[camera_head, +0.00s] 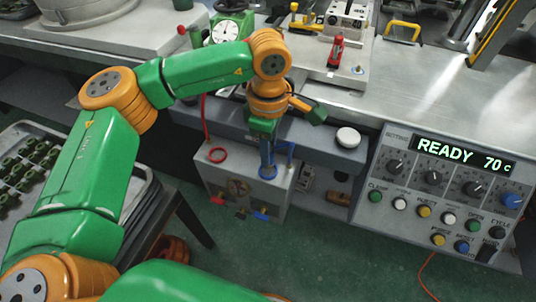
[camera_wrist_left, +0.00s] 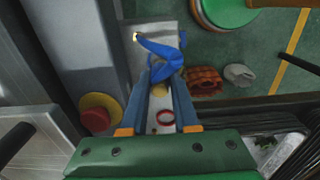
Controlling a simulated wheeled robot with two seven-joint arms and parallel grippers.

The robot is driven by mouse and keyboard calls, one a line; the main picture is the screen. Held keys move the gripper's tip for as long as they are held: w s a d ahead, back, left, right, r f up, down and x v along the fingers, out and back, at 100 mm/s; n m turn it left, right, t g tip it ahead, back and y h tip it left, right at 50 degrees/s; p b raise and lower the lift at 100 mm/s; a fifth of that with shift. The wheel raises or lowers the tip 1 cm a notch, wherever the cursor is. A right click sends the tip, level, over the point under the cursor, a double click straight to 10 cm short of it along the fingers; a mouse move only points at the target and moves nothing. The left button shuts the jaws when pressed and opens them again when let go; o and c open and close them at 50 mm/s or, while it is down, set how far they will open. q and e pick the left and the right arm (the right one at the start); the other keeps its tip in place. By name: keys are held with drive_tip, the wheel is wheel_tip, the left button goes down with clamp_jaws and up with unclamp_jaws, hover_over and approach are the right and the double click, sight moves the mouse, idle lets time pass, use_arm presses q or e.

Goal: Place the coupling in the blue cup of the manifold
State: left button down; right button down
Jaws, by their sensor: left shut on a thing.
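The manifold (camera_head: 232,192) is a pale grey box below the bench edge, with a red ring-shaped cup (camera_head: 217,155) at its left and a blue cup (camera_head: 268,173) at its right. My left gripper (camera_head: 267,160) points down directly over the blue cup, its fingertips at the rim. In the left wrist view its fingers (camera_wrist_left: 163,82) are close together around something mostly hidden, which I take as the coupling. Blue parts (camera_wrist_left: 163,66) show at the tips; I cannot tell coupling from cup there, nor how deep it sits. My right gripper is not in view.
A control panel (camera_head: 440,190) reading READY 70 C stands at the right. A white round knob (camera_head: 348,137) sits on the bench front. A tray (camera_head: 28,135) of small green parts lies at the left. A red hose (camera_head: 204,122) hangs near the manifold.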

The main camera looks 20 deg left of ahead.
use_arm(q)
wheel_tip(320, 180, down, 2)
drive_tip(key=shift+f, duration=0.25)
drive_tip(key=shift+s+f, duration=0.1)
drive_tip(key=c, duration=0.7)
unclamp_jaws()
drive_tip(key=shift+r, duration=0.2)
wheel_tip(320, 180, up, 12)
drive_tip(key=shift+f+p, duration=0.1)
drive_tip(key=shift+p, duration=0.3)
